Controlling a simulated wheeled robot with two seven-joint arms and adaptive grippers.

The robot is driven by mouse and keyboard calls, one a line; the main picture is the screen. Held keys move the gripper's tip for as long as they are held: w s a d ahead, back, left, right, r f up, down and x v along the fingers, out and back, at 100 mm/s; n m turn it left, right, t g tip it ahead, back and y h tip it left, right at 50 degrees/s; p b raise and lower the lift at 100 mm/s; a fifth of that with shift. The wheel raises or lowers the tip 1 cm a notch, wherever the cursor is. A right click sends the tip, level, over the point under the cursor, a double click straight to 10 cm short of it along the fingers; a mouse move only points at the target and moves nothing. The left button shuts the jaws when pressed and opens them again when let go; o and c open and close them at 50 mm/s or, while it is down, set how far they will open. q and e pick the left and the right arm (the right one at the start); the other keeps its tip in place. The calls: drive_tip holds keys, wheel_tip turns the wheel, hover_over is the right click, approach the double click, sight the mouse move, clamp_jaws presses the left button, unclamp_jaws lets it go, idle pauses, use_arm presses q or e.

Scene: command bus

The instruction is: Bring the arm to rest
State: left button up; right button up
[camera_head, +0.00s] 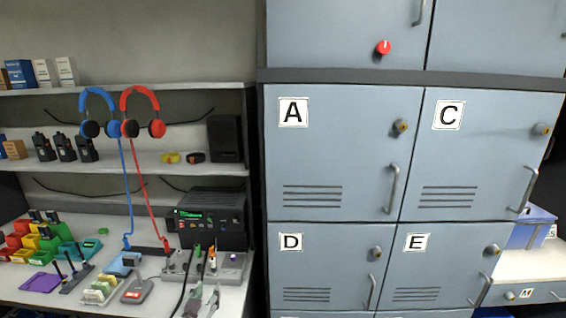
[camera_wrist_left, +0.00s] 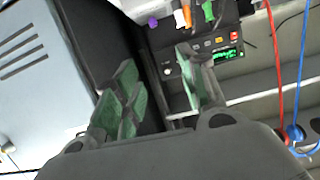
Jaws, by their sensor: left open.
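My right gripper is in neither view.
Grey lockers (camera_head: 340,150) marked A, C, D and E stand to the right. Blue headphones (camera_head: 98,110) and red headphones (camera_head: 140,110) hang at the shelf, their cords running down to the desk. Coloured bins (camera_head: 35,238) and small devices crowd the desk's left.

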use_arm(q)
drive_tip(key=s+f+g, duration=0.3)
drive_tip(key=s+g, duration=0.1)
drive_tip(key=s, duration=0.4)
drive_tip(key=s+f+m+g, duration=0.1)
drive_tip(key=s+f+g, duration=0.15)
drive_tip(key=s, duration=0.65)
drive_tip(key=s+f+g, duration=0.2)
drive_tip(key=s+g, duration=0.3)
drive_tip(key=s, duration=0.3)
drive_tip(key=s+f+g, duration=0.1)
drive_tip(key=s+f, duration=0.2)
drive_tip(key=f, duration=3)
drive_tip(key=s+a+f, duration=0.1)
drive_tip(key=s+f, duration=0.9)
drive_tip(key=s, duration=0.1)
drive_tip(key=s+a+f+g, duration=0.1)
drive_tip(key=s+a+f, duration=0.1)
drive_tip(key=s+f, duration=0.8)
drive_tip(key=shift+s+a+m, duration=0.3)
drive_tip(key=shift+s, duration=0.5)
